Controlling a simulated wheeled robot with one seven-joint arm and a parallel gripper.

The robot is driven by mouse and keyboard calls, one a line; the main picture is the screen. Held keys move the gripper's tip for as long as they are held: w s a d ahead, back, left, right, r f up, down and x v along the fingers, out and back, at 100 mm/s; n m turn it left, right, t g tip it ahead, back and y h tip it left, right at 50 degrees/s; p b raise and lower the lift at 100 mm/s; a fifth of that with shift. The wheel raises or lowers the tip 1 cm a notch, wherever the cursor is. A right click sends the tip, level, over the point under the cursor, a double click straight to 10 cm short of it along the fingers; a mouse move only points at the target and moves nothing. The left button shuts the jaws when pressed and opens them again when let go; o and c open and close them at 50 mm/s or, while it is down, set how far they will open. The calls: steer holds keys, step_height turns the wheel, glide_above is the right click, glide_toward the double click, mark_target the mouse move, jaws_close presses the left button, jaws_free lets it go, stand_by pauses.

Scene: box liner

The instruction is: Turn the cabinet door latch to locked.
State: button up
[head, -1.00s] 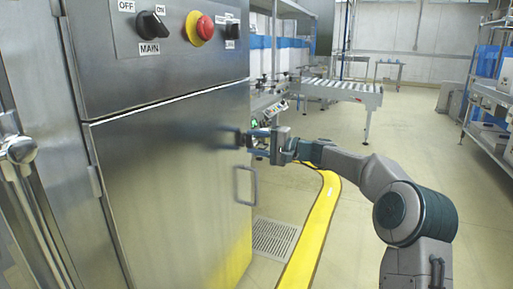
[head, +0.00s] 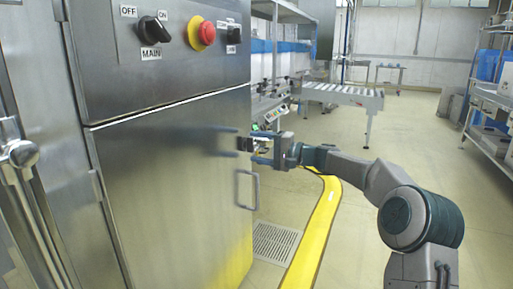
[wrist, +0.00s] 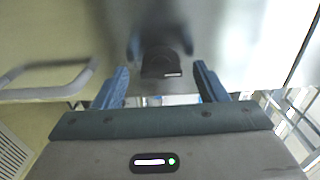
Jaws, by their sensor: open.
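The cabinet door latch is a small black knob (head: 245,144) near the right edge of the steel door (head: 165,190). In the wrist view the knob (wrist: 162,62) shows a short white mark on its lower right side. My gripper (head: 255,147) is open, facing the door at the latch. In the wrist view my gripper's blue fingers (wrist: 160,70) stand apart, one on each side of the knob, with gaps visible on both sides. I cannot tell how far the fingertips reach along it. The fingers reflect in the door.
A door handle (head: 255,188) is just below the latch and shows at left in the wrist view (wrist: 45,80). A panel with a main switch (head: 155,29) and red emergency button (head: 207,32) is above. A floor grate (head: 274,243) and open floor lie right of the cabinet.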

steer(key=p+v, duration=0.3)
steer(key=v, duration=1)
steer(key=shift+a+r, duration=0.1)
steer(key=s+a+r+n+g+h+p, duration=0.1)
steer(key=s+a+r+g+h+p, duration=0.2)
steer(key=s+p, duration=0.5)
steer(key=s+a+r+n+g+h+p, duration=0.1)
steer(key=s+a+r+h+p, duration=0.1)
steer(key=s+r+h+p, duration=0.45)
steer(key=s+d+r+h+p, duration=0.2)
steer(key=s+d+r+p, duration=0.2)
steer(key=s+p, duration=0.3)
steer(key=s+d+r+n+h+p, duration=0.1)
steer(key=s+d+r+h+p, duration=0.2)
steer(key=s+p, duration=0.4)
steer(key=s+d+r+h+p, duration=0.2)
steer(key=s+d+r+p, duration=0.3)
steer(key=s+p, duration=0.3)
steer(key=s+d, duration=0.1)
steer(key=s, duration=0.2)
steer(key=shift+s+r+n+t, duration=0.25)
steer(key=shift+n+t, duration=0.05)
steer(key=shift+h, duration=0.25)
